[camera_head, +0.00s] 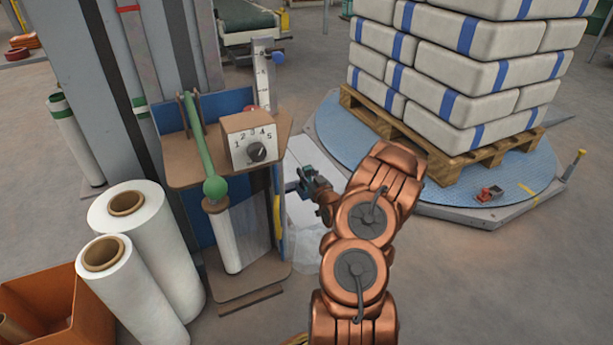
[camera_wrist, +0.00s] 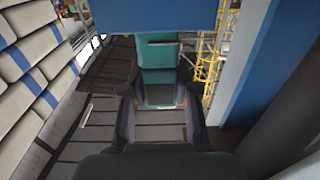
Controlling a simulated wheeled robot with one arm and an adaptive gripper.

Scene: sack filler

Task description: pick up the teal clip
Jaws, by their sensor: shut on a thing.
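The teal clip (camera_wrist: 160,52) is straight ahead in the wrist view, between and beyond the two dark fingers of my gripper (camera_wrist: 158,95). My gripper is shut on it. The clip's upper end meets the lower edge of a blue panel (camera_wrist: 150,15); I cannot tell whether they touch. In the head view my gripper (camera_head: 309,184) is beside the wrapping machine's mast, and a small teal part of the clip (camera_head: 307,171) shows at its fingers. The rest of the clip is hidden by the gripper.
A dial box (camera_head: 250,139) and a green lever (camera_head: 203,150) stand just left of my gripper. Two white film rolls (camera_head: 148,235) and an orange bin (camera_head: 45,310) are at lower left. Stacked sacks (camera_head: 470,65) on a pallet (camera_head: 440,160) occupy a blue turntable (camera_head: 335,125) at right.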

